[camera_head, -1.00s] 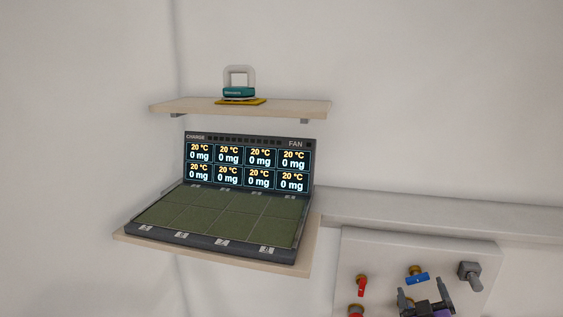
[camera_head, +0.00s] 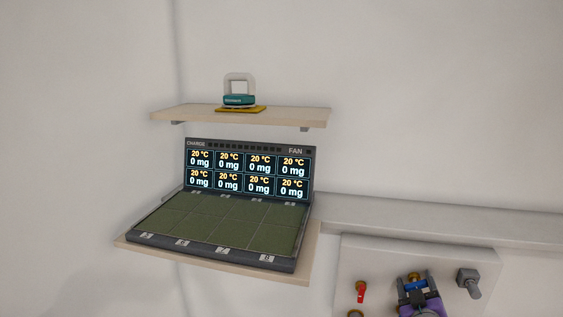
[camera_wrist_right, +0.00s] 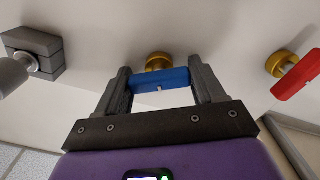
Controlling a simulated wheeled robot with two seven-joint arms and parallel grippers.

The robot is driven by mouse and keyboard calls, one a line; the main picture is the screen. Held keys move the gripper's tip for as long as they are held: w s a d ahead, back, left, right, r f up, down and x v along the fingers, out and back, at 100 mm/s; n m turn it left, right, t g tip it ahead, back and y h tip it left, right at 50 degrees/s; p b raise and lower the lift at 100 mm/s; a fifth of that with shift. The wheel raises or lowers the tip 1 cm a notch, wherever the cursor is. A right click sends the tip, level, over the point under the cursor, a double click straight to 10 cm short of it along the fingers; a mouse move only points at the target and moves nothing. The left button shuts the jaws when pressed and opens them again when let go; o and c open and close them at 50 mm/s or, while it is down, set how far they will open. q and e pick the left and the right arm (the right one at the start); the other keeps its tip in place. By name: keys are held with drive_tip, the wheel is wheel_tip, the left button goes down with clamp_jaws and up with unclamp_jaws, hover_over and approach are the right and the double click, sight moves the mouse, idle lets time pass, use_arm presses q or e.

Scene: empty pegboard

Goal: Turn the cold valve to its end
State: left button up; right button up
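The cold valve has a blue bar handle (camera_wrist_right: 160,79) on a brass stem (camera_wrist_right: 158,60), and the bar lies crosswise in the right wrist view. My right gripper (camera_wrist_right: 162,77) has one finger at each end of this bar and looks shut on it lengthwise. Any small gap at the fingertips is too fine to tell. In the head view, my right gripper (camera_head: 414,277) is at the panel and mostly hides the blue handle. My left gripper is not in view.
A red valve (camera_head: 361,291) is left of my right gripper on the grey panel (camera_head: 385,255). A grey lever switch (camera_head: 469,281) is to its right. A ledge (camera_head: 430,220) runs above the panel. A charging unit (camera_head: 250,170) and shelf (camera_head: 290,115) stand left.

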drive_tip(key=shift+c, duration=0.9)
drive_tip(key=shift+m+b, duration=1.85)
drive_tip(key=shift+m, duration=0.15)
drive_tip(key=o, duration=0.7)
